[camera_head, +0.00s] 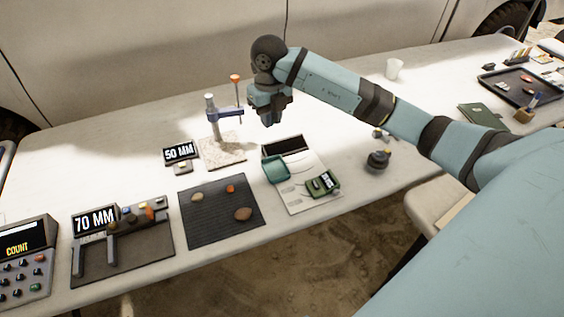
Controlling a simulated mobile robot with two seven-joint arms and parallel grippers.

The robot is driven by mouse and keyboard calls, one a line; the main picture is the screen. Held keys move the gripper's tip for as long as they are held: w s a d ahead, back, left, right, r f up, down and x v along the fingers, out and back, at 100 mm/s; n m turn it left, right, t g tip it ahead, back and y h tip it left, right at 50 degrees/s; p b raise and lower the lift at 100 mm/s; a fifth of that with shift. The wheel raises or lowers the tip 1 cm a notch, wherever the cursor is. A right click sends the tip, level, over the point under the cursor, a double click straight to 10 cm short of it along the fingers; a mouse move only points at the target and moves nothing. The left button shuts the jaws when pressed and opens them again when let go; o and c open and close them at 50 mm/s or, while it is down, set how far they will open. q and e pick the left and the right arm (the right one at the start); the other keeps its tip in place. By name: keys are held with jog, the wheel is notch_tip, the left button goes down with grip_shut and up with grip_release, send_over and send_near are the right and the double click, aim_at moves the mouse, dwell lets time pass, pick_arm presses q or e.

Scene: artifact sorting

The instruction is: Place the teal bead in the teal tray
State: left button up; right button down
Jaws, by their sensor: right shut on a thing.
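The small teal tray (276,170) sits on a pale board near the middle of the table. My right gripper (267,118) points down above the table, behind the teal tray and to the right of the blue-clamped stand. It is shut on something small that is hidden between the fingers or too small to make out. I cannot pick out the teal bead for certain anywhere in view. My left gripper is not in view.
A stand with a blue clamp (226,115) rises left of my right gripper. A dark ribbed mat (215,225) holds several pebbles. A dark round pot (378,161) stands right of the board. A green device (322,184) lies beside the teal tray.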

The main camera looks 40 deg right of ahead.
jog(key=d, duration=0.1)
jog(key=b, duration=0.1)
send_over(278, 175)
notch_tip(278, 175, down, 17)
jog(key=shift+s+r, duration=0.1)
notch_tip(278, 175, down, 3)
jog(key=shift+f, duration=0.1)
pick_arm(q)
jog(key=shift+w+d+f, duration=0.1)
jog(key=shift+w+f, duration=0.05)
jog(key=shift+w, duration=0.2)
pick_arm(e)
jog(key=shift+f, duration=0.15)
jog(key=c, duration=1.3)
grip_release()
jog(key=shift+c, duration=0.2)
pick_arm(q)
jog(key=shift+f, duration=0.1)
